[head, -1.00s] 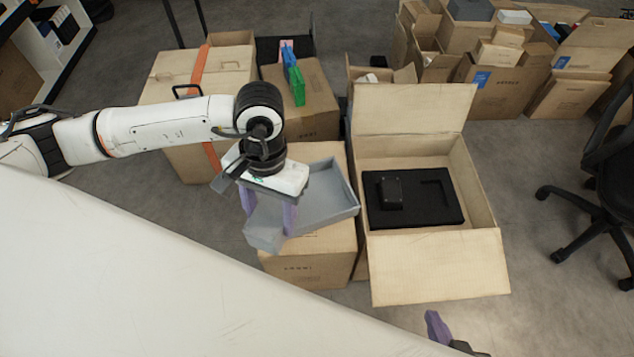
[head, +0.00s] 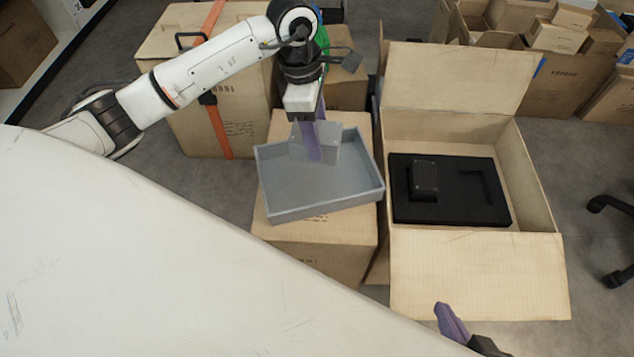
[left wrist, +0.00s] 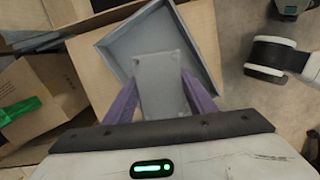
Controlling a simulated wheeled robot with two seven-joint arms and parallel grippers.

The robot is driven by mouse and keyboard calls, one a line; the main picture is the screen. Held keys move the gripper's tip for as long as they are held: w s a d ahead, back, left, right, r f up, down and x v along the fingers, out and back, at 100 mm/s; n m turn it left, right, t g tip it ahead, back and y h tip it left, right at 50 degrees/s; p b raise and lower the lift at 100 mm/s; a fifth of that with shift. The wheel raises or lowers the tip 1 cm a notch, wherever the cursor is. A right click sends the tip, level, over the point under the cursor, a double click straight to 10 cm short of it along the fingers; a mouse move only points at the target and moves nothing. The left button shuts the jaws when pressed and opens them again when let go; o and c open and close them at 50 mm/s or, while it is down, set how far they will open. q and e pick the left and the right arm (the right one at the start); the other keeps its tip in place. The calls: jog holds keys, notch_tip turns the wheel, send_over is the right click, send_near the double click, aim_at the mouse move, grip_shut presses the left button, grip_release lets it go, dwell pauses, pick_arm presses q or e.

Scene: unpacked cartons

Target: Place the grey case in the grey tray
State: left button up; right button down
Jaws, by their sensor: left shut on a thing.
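The grey case (head: 333,146) is a small flat grey block held in my left gripper (head: 313,150). The left gripper's purple fingers close on its two sides, as the left wrist view shows with the case (left wrist: 163,88) between the fingers. The grey tray (head: 270,190) is a shallow open box on a closed carton. The case hangs over the back middle part of the tray, within its rim; I cannot tell whether it touches the floor. My right gripper (head: 452,322) shows only partly at the bottom edge, away from the tray.
An open carton (head: 480,265) with black foam (head: 455,205) and a black device stands right of the tray. A large strapped carton (head: 240,125) stands behind left. More cartons are at the back right, with a chair (head: 612,240) at the right edge. A white surface fills the lower left.

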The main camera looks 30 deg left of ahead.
pick_arm(q)
notch_tip(320, 180, down, 4)
jog(key=shift+w+f+b, duration=0.1)
jog(key=shift+f+b, duration=0.1)
jog(key=shift+b, duration=0.3)
jog(key=shift+f+b, duration=0.8)
jog(key=shift+f, duration=1.95)
pick_arm(e)
jog(key=shift+w+a+f+n+g+y, duration=0.25)
jog(key=shift+a+f+n+g, duration=0.3)
jog(key=shift+a+f, duration=0.3)
pick_arm(q)
jog(key=shift+f, duration=0.2)
pick_arm(e)
jog(key=shift+f, duration=0.15)
pick_arm(q)
jog(key=o, duration=1.1)
